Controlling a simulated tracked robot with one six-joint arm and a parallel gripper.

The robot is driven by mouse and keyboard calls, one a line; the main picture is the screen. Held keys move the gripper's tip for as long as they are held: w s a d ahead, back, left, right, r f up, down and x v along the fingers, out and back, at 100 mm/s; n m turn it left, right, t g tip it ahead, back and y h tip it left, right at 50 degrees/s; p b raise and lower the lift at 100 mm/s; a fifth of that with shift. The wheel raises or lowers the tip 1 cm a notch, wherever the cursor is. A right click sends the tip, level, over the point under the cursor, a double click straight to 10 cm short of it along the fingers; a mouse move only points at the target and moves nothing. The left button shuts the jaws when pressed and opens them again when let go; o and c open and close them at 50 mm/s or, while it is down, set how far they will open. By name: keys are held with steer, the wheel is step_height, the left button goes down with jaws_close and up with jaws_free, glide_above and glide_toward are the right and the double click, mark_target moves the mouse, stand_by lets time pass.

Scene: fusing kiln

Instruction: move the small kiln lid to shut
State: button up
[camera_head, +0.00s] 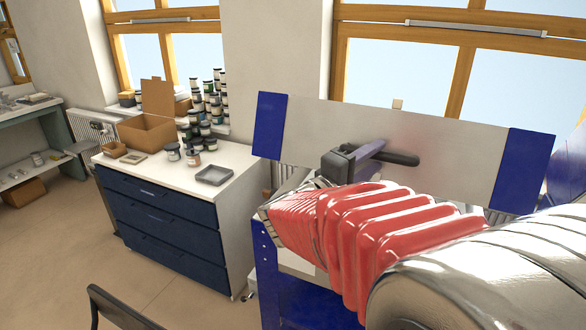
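The small kiln lid (450,148) is a wide grey-white panel with blue ends. It stands raised and steeply tilted behind my arm, with windows beyond it. A dark bar handle (405,160) sticks out near its middle. My gripper (372,156) is at this handle, its dark fingers overlapping the handle's left part in the picture. I cannot tell whether the fingers are closed on it or only beside it. The kiln's blue body (266,275) shows below the lid, mostly hidden by my red-sleeved arm.
A navy drawer cabinet (165,225) stands left of the kiln, carrying a cardboard box (147,133), jars (193,157) and a grey tray (214,175). A dark chair back (118,308) is at the lower left. The floor (60,250) is clear at left.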

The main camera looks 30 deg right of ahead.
steer(key=s+a+f, duration=0.1)
steer(key=s+a, duration=0.1)
steer(key=a, duration=1)
steer(key=shift+f, duration=0.15)
steer(key=shift+a, duration=0.1)
stand_by(0.5)
steer(key=s+a+f+n+g+y, duration=0.1)
steer(key=s+a+f+y, duration=0.3)
steer(key=f, duration=0.5)
steer(key=s+a+f+g+y, duration=0.1)
steer(key=s+a+f+y, duration=0.15)
steer(key=f+y, duration=0.55)
steer(key=a+r+m+t+y, duration=0.2)
steer(key=a+t+y, duration=0.2)
steer(key=a, duration=1)
steer(key=y, duration=0.2)
steer(key=shift+s+a+r+m+y, duration=0.15)
steer(key=shift+s+r+m+y, duration=0.15)
steer(key=shift+r+y, duration=0.1)
